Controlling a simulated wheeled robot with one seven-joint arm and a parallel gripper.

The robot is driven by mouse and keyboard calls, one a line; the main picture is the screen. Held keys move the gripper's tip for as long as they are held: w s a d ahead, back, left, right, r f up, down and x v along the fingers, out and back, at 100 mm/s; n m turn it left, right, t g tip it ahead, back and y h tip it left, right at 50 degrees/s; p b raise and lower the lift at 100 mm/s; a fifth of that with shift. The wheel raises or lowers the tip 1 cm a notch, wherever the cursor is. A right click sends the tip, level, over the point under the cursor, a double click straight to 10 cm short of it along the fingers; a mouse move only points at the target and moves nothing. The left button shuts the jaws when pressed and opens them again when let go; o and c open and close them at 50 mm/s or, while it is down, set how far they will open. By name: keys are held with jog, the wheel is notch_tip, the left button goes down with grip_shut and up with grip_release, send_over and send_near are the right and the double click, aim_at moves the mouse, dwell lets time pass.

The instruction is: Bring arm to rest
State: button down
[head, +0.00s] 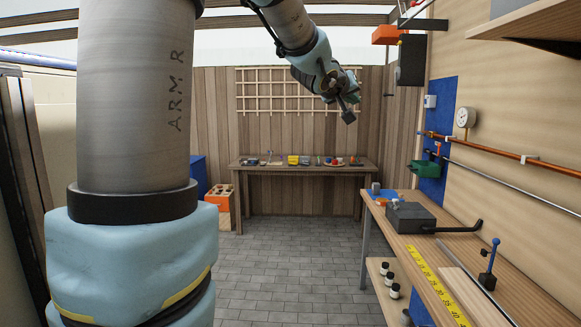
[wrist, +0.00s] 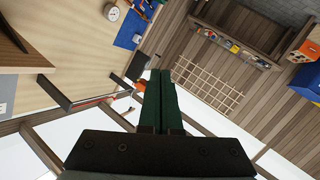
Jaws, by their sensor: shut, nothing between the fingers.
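My gripper (head: 347,112) is raised high in the head view, in front of the lattice on the back wall. It points down and to the right and is clear of both benches. In the wrist view my gripper (wrist: 160,75) shows two green fingers lying side by side, shut with nothing between them. My arm comes down from the top of the head view, and a large grey link of mine fills its left side. The wrist view is turned, with the room lying on its side.
A wooden workbench (head: 462,238) runs along the right wall with a dark grey box (head: 410,217) and a blue-handled lever (head: 490,262). A back bench (head: 300,168) holds several small items. A dark box (head: 411,60) hangs right of my gripper. The paved floor (head: 290,270) is clear.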

jog(key=s+a+f+g+y, duration=0.2)
jog(key=s+a+f+y, duration=0.1)
jog(key=a+f, duration=0.55)
jog(key=s+a+f+g+y, duration=0.25)
jog(key=a+f, duration=0.35)
jog(key=f, duration=0.6)
jog(key=s+a+f+g+y, duration=0.1)
jog(key=s+a+f+g, duration=0.2)
jog(key=s+f, duration=0.4)
jog(key=s+a+f+g+y, duration=0.1)
jog(key=s+a+f+g, duration=0.3)
jog(key=s+f, duration=0.4)
jog(key=s+a, duration=0.1)
jog(key=s, duration=0.2)
jog(key=shift+s+b, duration=0.3)
jog(key=shift+s, duration=0.05)
